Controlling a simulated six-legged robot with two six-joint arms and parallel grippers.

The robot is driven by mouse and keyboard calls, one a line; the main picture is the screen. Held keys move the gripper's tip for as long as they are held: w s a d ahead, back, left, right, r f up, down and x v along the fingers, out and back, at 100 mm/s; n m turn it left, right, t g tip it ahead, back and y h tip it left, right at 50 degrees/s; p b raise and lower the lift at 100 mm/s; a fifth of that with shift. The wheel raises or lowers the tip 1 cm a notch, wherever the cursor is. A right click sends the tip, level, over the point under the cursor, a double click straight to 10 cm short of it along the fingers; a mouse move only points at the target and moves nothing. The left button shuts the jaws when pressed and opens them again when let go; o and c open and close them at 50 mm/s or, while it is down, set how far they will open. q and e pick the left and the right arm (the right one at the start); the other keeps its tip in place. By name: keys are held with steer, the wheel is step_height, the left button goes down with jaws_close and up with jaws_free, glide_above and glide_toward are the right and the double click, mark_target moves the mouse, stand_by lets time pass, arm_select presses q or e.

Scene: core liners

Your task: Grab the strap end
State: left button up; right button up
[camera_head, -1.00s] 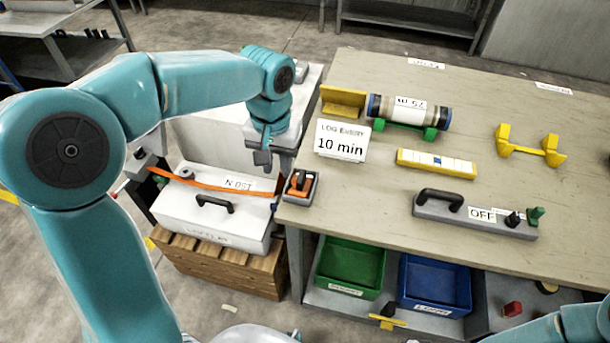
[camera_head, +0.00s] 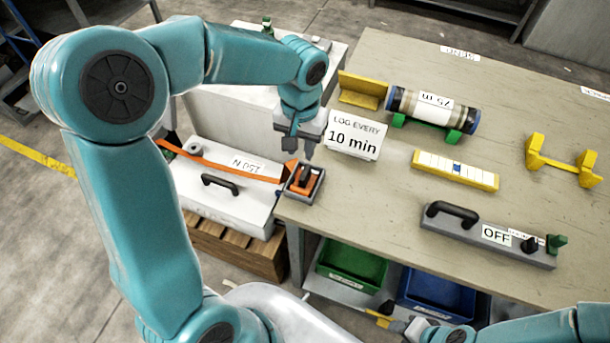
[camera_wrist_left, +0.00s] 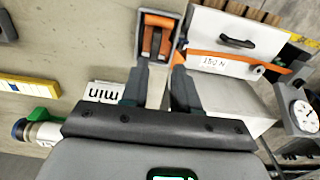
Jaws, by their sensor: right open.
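The orange strap (camera_head: 220,165) lies across the white box (camera_head: 225,195) marked 150 N. Its end (camera_head: 290,170) rises beside a small grey tray (camera_head: 304,197) at the table corner. In the left wrist view, the strap end (camera_wrist_left: 179,59) shows just beyond the fingertips. My left gripper (camera_head: 300,150) points down above and just behind the strap end. In the wrist view my left gripper (camera_wrist_left: 158,88) is open, with nothing between its fingers. My right gripper (camera_head: 402,326) is low at the bottom edge, partly seen, open.
The tray holds an orange and black buckle (camera_head: 306,180). A "LOG EVERY 10 min" sign (camera_head: 354,136) stands close right of my left gripper. A yellow bracket (camera_head: 362,90), a cylinder (camera_head: 433,108) and a yellow bar (camera_head: 455,170) are further right. Bins (camera_head: 350,265) sit below the table.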

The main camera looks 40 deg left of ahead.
arm_select(q)
glide_above(305, 172)
step_height(305, 172, down, 5)
steer(key=shift+s+d+f, duration=0.1)
steer(key=shift+s, duration=0.05)
steer(key=shift+s+a+f, duration=0.2)
steer(key=shift+s+f, duration=0.1)
steer(key=shift+f, duration=0.15)
steer(key=f, duration=0.2)
steer(key=w+f+p, duration=0.1)
steer(key=f, duration=0.1)
steer(key=shift+d, duration=0.2)
steer(key=shift+f, duration=0.4)
steer(key=shift+s+a, duration=0.15)
steer(key=shift+s, duration=0.05)
steer(key=shift+w, duration=0.1)
jaws_close()
